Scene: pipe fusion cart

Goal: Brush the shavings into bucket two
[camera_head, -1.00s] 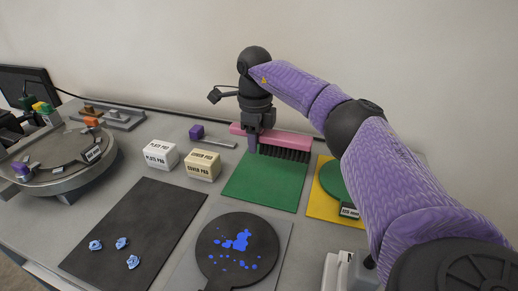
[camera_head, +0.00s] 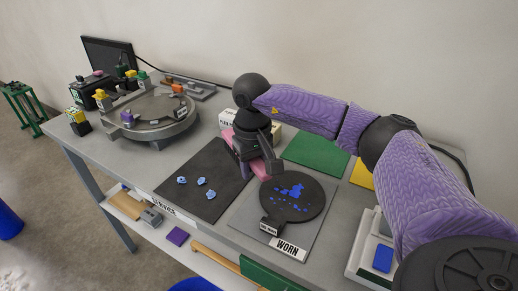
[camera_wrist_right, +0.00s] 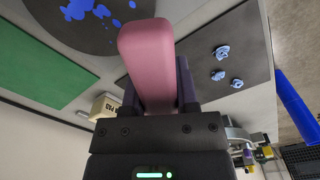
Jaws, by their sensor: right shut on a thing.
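My right gripper (camera_head: 258,158) is shut on the pink brush (camera_head: 260,171), at the right edge of the black mat. The brush back (camera_wrist_right: 150,60) fills the middle of the right wrist view; its bristles are hidden. Blue curled shavings (camera_head: 201,181) lie on the mat (camera_head: 218,160); they also show in the wrist view (camera_wrist_right: 218,75), apart from the brush. A blue bucket (camera_head: 8,222) stands on the floor at far left, and another blue rim (camera_head: 195,286) shows at the bottom edge. I cannot tell which is bucket two. My left gripper is out of view.
A round black plate (camera_head: 290,196) with blue smears lies on the grey "WORN" panel right of the mat. A green mat (camera_head: 315,154) lies behind. A round fixture (camera_head: 155,115) stands at back left. The bench's front edge runs below the mat, above a lower shelf (camera_head: 150,235).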

